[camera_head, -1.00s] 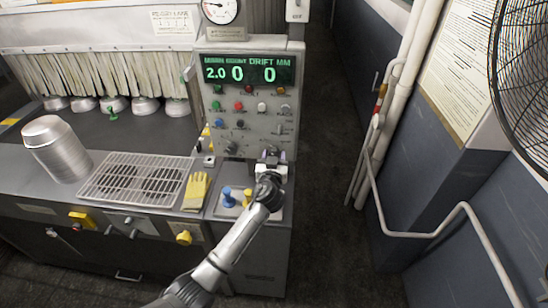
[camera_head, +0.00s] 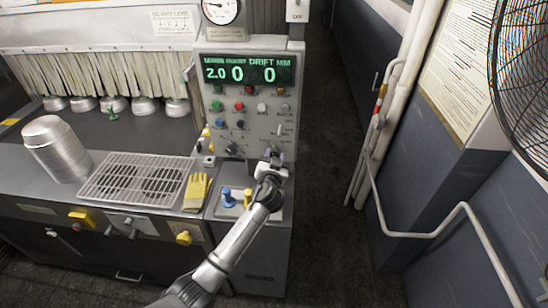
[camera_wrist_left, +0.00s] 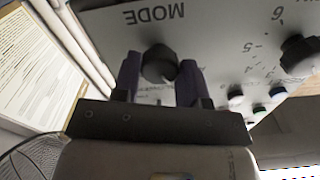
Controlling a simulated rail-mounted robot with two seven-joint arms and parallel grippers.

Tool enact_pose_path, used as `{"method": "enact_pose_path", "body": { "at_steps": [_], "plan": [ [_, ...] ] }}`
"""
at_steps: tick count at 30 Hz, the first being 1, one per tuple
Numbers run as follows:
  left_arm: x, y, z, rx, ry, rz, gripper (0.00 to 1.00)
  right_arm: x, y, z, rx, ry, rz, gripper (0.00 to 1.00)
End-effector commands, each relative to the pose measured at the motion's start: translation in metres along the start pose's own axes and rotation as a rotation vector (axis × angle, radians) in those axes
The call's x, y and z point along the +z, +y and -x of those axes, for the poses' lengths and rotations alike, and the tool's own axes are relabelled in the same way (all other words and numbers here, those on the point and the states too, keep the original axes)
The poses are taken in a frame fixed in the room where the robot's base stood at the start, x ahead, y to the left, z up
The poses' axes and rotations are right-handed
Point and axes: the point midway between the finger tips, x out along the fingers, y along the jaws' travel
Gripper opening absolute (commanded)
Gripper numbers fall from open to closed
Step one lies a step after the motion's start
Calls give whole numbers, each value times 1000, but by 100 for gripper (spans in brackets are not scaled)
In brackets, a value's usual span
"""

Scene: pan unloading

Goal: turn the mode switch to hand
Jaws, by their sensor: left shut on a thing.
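The mode switch (camera_wrist_left: 159,63) is a black round knob under the word MODE on the grey control panel (camera_head: 262,134). The word appears upside down in the left wrist view. My left gripper (camera_wrist_left: 160,78) has one dark finger on each side of the knob and is shut on it. In the head view my left gripper (camera_head: 272,157) is at the lower right of the panel and covers most of the switch. The switch's pointer and position labels cannot be read. My right gripper is in neither view.
A numbered black dial (camera_wrist_left: 298,55) and several coloured buttons sit beside the switch. Below the panel are a blue joystick (camera_head: 228,197) and a yellow one (camera_head: 248,196), close to my left arm. Yellow gloves (camera_head: 196,190) lie left. The floor to the right is clear.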

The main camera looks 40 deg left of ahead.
Motion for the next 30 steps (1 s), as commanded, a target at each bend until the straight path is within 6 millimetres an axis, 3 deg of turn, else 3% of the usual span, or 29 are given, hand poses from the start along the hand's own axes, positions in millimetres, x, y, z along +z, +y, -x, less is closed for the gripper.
{"method": "enact_pose_path", "body": {
  "at_steps": [30],
  "plan": [
    [-2, -1, 0, 0, 0, -951, 16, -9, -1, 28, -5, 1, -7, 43]
  ]
}}
